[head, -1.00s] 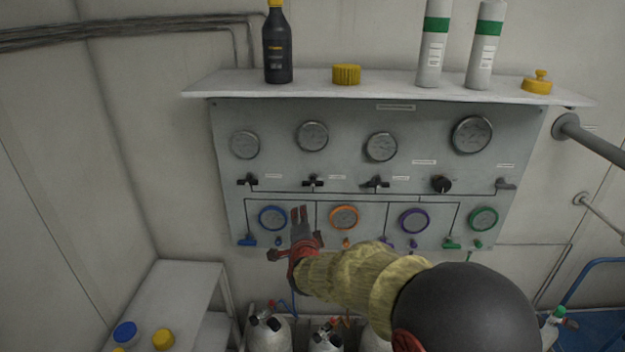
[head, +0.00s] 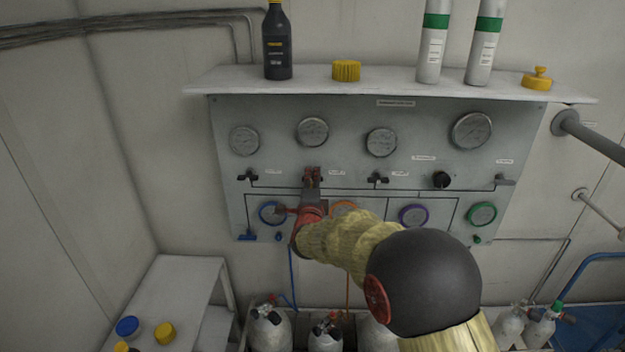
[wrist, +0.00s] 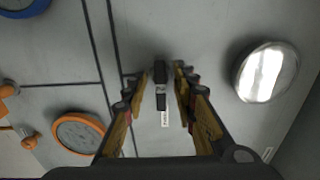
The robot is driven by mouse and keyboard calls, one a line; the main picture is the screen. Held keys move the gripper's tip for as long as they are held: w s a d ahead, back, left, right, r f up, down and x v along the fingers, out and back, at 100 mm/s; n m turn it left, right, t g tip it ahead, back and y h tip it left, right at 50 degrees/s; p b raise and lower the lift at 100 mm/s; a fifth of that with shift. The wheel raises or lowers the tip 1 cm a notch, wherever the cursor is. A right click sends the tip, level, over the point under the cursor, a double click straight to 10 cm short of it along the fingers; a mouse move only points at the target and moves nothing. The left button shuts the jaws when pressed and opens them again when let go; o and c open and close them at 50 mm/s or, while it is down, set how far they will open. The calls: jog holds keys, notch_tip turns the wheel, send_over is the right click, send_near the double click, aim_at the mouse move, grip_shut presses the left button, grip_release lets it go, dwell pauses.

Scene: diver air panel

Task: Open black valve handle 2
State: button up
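Black valve handle 2 is the second black handle from the left in the panel's row. My gripper (head: 312,174) is in front of the panel at this handle. It also shows in the wrist view (wrist: 161,72), open, with a finger on each side of the handle and a narrow gap on both sides. I cannot tell how deep the fingertips reach.
Other black handles flank it at left (head: 247,175) and right (head: 377,178), with a black knob (head: 441,180) further right. Round gauges (head: 312,131) sit above and coloured-rim gauges (head: 414,216) below. A shelf (head: 390,88) with bottles and yellow caps juts out above the panel.

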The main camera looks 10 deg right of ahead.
jog(key=shift+c, duration=1.1)
grip_shut()
